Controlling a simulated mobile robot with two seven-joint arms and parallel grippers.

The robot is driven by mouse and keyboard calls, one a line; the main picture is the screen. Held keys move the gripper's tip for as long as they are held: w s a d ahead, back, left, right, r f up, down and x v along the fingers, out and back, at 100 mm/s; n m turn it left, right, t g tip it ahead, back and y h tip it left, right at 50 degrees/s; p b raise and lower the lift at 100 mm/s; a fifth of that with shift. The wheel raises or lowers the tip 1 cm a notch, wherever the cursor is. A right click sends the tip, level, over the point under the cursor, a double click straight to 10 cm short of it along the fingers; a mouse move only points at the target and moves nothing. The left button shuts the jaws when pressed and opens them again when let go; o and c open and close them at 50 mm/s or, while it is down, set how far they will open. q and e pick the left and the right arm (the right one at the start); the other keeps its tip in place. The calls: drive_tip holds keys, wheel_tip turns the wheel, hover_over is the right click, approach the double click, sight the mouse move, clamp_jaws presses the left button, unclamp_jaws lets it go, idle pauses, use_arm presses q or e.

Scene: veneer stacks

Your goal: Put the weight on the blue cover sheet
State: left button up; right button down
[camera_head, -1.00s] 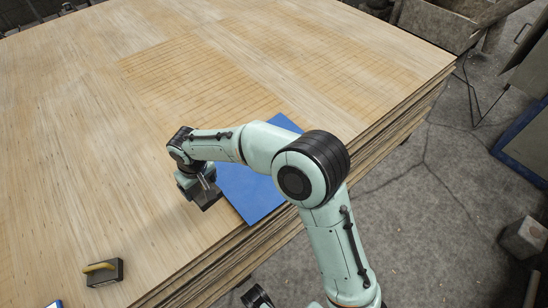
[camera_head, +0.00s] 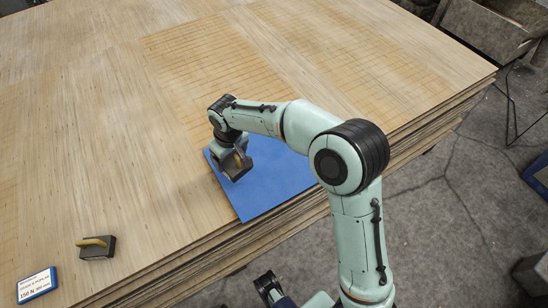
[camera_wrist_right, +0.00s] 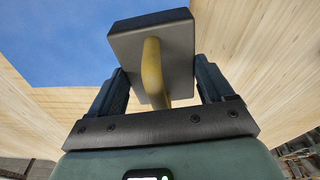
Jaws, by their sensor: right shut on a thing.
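The blue cover sheet (camera_head: 262,190) lies flat near the edge of the veneer stack, partly hidden by my right arm. My right gripper (camera_head: 238,163) is shut on a dark block weight (camera_head: 236,174) with a yellow handle. In the head view the weight overlaps the left part of the sheet; its exact height is hard to tell.
A second weight with a yellow handle (camera_head: 97,247) stands on the veneer stack (camera_head: 110,130) at lower left. A blue-edged label card (camera_head: 38,285) lies near it. The veneer around the sheet's left side is clear. The stack's edge drops to a concrete floor (camera_head: 440,215).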

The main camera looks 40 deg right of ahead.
drive_tip(key=d+r+n, duration=0.4)
drive_tip(key=d+n, duration=0.2)
drive_tip(key=d, duration=0.1)
wheel_tip(320, 180, up, 5)
drive_tip(key=n+g+y, duration=0.1)
drive_tip(key=n+y, duration=0.1)
drive_tip(key=n, duration=0.7)
hover_over(275, 166)
use_arm(q)
drive_tip(key=w+a+f+t+b, duration=0.1)
drive_tip(key=w+f+b, duration=0.3)
drive_tip(key=shift+w+a+f+t+y, duration=0.2)
drive_tip(key=shift+f+t+y, duration=0.05)
drive_tip(key=shift+t+y, duration=0.05)
use_arm(e)
drive_tip(key=shift+g, duration=0.3)
drive_tip(key=shift+d+f, duration=0.15)
drive_tip(key=shift+f, duration=3.15)
drive_tip(key=shift+d+f, duration=0.15)
drive_tip(key=shift+f, duration=3.1)
drive_tip(key=shift+d+f, duration=0.15)
drive_tip(key=shift+f, duration=3.15)
use_arm(q)
drive_tip(key=shift+w+f, duration=0.1)
use_arm(e)
drive_tip(key=shift+f, duration=0.15)
unclamp_jaws()
drive_tip(key=shift+s+f, duration=0.1)
